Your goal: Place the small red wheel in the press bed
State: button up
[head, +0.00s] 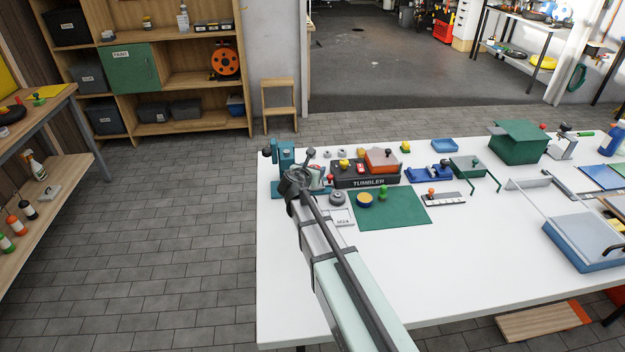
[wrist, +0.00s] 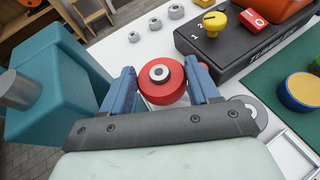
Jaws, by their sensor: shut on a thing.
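The small red wheel (wrist: 150,93), with a grey hub, is in the wrist view between the two blue fingers of my gripper (wrist: 160,68). My gripper is shut on it. The teal press (head: 287,156) stands at the table's far left corner in the head view. In the wrist view a large teal part of the press (wrist: 65,95) with a grey cylinder is just left of my gripper. My arm covers part of the press in the head view, and I cannot make out the press bed clearly. I cannot tell how high the wheel is above the table.
The black tumbler box (head: 365,180) with yellow and red controls stands right of my gripper. Several small grey parts (wrist: 176,12) lie behind it. A green mat (head: 405,212) holds a blue-and-yellow disc (head: 364,200) and a green piece. The white table (head: 440,280) is clear at the front.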

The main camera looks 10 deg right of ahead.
jog(key=shift+f, duration=2.1)
jog(key=shift+f, duration=0.15)
jog(key=o, duration=0.8)
jog(key=shift+s+r, duration=0.3)
jog(key=v, duration=1.1)
jog(key=shift+s+a+r, duration=0.1)
jog(key=shift+a, duration=0.1)
